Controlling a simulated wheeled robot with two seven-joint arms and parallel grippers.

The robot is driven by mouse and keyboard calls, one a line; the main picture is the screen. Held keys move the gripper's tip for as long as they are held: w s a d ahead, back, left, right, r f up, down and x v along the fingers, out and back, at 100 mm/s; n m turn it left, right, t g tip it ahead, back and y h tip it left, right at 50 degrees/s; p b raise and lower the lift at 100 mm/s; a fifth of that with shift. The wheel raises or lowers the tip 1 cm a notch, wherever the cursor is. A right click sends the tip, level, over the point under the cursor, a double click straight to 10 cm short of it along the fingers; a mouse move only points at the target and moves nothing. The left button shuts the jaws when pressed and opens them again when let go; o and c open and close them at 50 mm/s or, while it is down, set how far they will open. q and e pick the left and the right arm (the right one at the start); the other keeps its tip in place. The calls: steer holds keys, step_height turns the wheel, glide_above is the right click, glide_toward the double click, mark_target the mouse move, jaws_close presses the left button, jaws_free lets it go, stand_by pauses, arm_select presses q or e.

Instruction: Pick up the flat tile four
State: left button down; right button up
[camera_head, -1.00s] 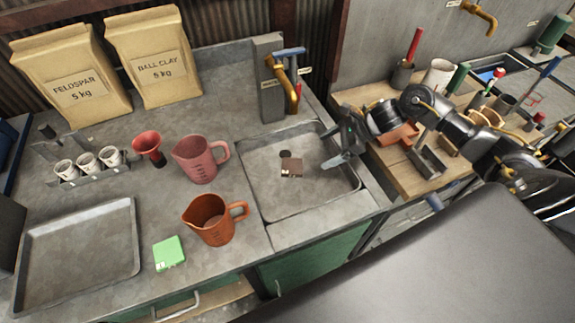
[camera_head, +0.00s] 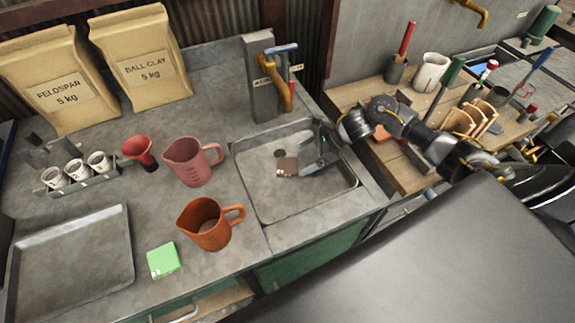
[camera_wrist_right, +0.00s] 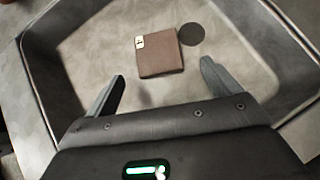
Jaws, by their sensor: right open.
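A flat brown tile (camera_head: 287,166) with a small pale label lies in the sink basin (camera_head: 341,186), beside the round dark drain. My right gripper (camera_head: 312,152) is open and empty above the sink's right part. In the wrist view its fingertips (camera_wrist_right: 162,72) are spread wider than the brown tile, not touching it. My left gripper is out of view.
A brass tap (camera_head: 274,80) stands behind the sink. An orange jug (camera_head: 208,226) and a pink jug (camera_head: 190,162) stand left of the sink. A metal tray (camera_head: 70,255) lies at far left. A wooden bench (camera_head: 345,97) with tools is at right.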

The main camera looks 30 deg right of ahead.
mark_target(288, 165)
steer(key=shift+a+p, duration=0.35)
steer(key=p+x, duration=0.2)
steer(key=x, duration=0.1)
steer(key=shift+w+a+f, duration=0.15)
steer(key=shift+w+a, duration=0.1)
steer(key=shift+a, duration=0.1)
steer(key=shift+w+a+f, duration=0.15)
steer(key=shift+a+f, duration=0.1)
steer(key=shift+f, duration=0.15)
steer(key=shift+d, duration=0.1)
steer(key=c, duration=1.2)
steer(key=shift+r, duration=0.1)
steer(key=shift+c, duration=0.2)
